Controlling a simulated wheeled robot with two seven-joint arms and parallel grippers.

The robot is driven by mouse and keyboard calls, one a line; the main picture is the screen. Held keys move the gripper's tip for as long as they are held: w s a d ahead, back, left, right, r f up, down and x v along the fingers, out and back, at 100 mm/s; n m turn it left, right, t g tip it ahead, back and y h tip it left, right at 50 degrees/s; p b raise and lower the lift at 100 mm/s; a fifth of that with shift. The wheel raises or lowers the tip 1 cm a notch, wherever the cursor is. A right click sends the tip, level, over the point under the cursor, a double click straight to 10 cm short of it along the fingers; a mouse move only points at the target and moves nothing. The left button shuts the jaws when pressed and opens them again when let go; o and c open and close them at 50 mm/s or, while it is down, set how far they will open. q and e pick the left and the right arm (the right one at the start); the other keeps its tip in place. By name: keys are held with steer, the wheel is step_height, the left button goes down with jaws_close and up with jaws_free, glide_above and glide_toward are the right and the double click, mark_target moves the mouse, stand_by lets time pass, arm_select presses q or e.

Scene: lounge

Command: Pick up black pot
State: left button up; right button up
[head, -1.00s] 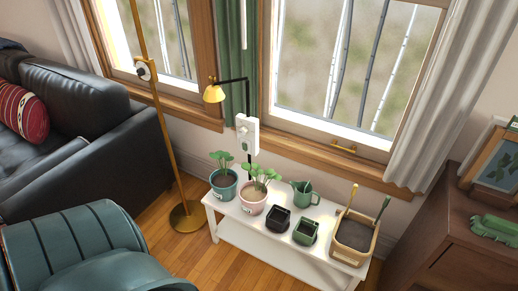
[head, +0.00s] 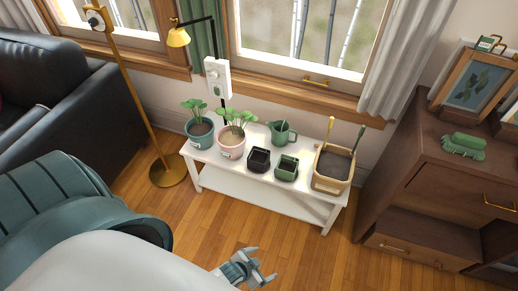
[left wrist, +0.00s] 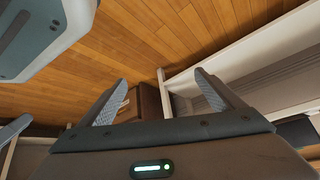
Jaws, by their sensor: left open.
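The black pot (head: 258,160) is a small square pot standing upright on the white bench (head: 228,184), between the pink pot and the green square pot. My left gripper (head: 262,268) is open and empty in the head view, low over the floor in front of the bench and well short of the pot. In the left wrist view its two fingers (left wrist: 160,97) are spread apart with nothing between them. The black pot cannot be made out in the left wrist view.
Beside the black pot stand a pink plant pot (head: 231,147), a green square pot (head: 286,168) and a green watering can (head: 282,132). A teal plant pot (head: 200,133), a planter box (head: 331,168), a floor lamp (head: 166,172) and a brown cabinet (head: 392,170) flank them. Open floor lies in front.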

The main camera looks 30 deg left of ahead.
arm_select(q)
steer(key=w+a+r+m+b, duration=0.2)
steer(key=w+r+m, duration=0.3)
steer(key=w, duration=0.4)
steer(key=w+a+r+m+b, duration=0.25)
steer(key=w+r+m, duration=0.25)
steer(key=w, duration=0.5)
steer(key=w+a+r+m+b, duration=0.25)
steer(key=w+r+m, duration=0.25)
steer(key=w, duration=0.4)
steer(key=s+a+r+m+g+y+b, duration=0.1)
steer(key=a+r+m+g+y+b, duration=0.1)
steer(key=a+r+m+b, duration=0.5)
steer(key=a+r+m, duration=0.6)
steer(key=a+m, duration=0.1)
steer(key=a, duration=0.2)
steer(key=shift+g+y, duration=0.4)
arm_select(e)
step_height(320, 180, up, 15)
steer(key=s+g, duration=0.1)
steer(key=shift+f, duration=0.1)
